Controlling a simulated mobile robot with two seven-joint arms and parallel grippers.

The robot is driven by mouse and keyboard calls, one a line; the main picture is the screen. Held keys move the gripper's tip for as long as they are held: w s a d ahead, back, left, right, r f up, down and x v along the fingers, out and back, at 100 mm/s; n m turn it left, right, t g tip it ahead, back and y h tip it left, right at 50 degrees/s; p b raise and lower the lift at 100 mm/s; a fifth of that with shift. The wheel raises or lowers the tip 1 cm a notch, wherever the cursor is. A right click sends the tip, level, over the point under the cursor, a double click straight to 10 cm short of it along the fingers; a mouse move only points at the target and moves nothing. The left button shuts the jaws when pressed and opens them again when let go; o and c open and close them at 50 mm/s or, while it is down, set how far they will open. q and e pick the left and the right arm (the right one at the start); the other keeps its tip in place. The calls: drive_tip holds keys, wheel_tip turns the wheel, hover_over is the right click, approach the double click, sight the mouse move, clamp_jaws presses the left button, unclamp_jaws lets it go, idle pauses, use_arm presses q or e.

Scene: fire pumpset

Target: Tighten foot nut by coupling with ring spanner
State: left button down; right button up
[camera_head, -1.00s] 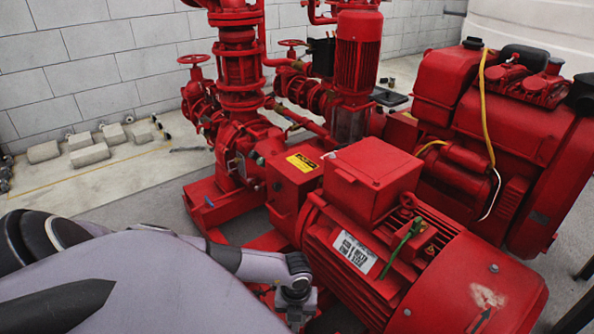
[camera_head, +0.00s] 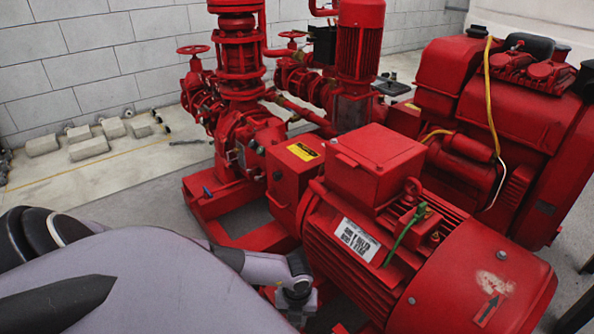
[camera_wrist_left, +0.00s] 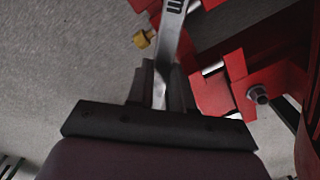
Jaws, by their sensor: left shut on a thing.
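In the left wrist view my left gripper (camera_wrist_left: 162,92) is shut on a silver spanner (camera_wrist_left: 172,35), which points up and out of the top of the frame. Its far end is cut off, so I cannot tell whether it is on a nut. A foot nut (camera_wrist_left: 259,95) shows on a red foot to the right of the gripper, apart from it. In the head view my left arm reaches down beside the large red motor (camera_head: 385,235), and the gripper area (camera_head: 297,312) is at the bottom edge, with its fingers and the spanner hidden. The coupling is not clearly visible. My right gripper is not in view.
A small yellow-brass part (camera_wrist_left: 143,38) lies left of the spanner in the wrist view. The red base frame (camera_head: 215,215) and pump pipework (camera_head: 238,90) stand behind. A red engine (camera_head: 500,130) is at the right.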

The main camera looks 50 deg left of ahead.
use_arm(q)
drive_tip(key=shift+f+b, duration=1.05)
drive_tip(key=shift+f, duration=0.3)
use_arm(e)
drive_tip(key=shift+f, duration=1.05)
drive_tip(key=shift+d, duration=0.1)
use_arm(q)
drive_tip(key=shift+a+r, duration=0.1)
drive_tip(key=shift+a, duration=0.05)
drive_tip(key=s+a+m+b, duration=0.3)
drive_tip(key=a+m, duration=0.9)
drive_tip(key=a, duration=0.4)
drive_tip(key=shift+b, duration=0.45)
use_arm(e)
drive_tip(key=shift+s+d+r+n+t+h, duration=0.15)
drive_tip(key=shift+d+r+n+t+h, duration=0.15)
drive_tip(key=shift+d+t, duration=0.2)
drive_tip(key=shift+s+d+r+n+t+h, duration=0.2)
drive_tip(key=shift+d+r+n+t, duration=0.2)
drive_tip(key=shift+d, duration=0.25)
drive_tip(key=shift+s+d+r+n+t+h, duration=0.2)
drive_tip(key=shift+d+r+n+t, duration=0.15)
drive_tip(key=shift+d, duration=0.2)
use_arm(q)
drive_tip(key=shift+m, duration=0.3)
